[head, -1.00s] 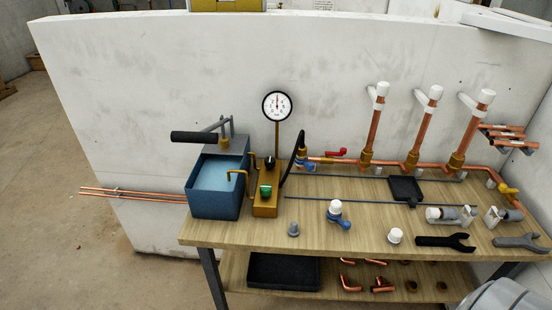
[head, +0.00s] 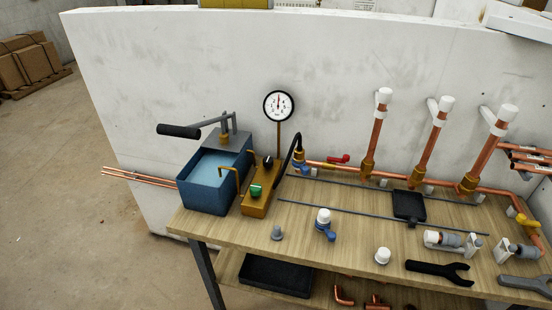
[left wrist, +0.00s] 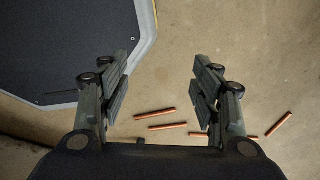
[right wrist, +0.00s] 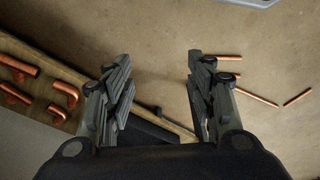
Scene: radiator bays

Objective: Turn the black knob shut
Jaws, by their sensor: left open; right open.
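The black knob (head: 268,161) sits on top of the brass block (head: 257,204) of the test pump, behind a green knob (head: 255,191). The pump has a blue water tank (head: 207,197) and a black-gripped lever (head: 179,131). A round gauge (head: 278,105) stands on a stem above the block. My left gripper (left wrist: 160,92) is open and empty over the bare floor in the left wrist view. My right gripper (right wrist: 160,95) is open and empty beside a wooden shelf edge in the right wrist view. Neither gripper shows in the head view, and both are away from the knob.
The wooden bench (head: 340,239) holds a blue-handled valve (head: 325,228), a grey cap (head: 277,232), a white cap (head: 382,256) and a black wrench (head: 440,271). A black hose (head: 286,152) arches from the block to copper pipework. Copper offcuts (right wrist: 228,57) lie on the floor.

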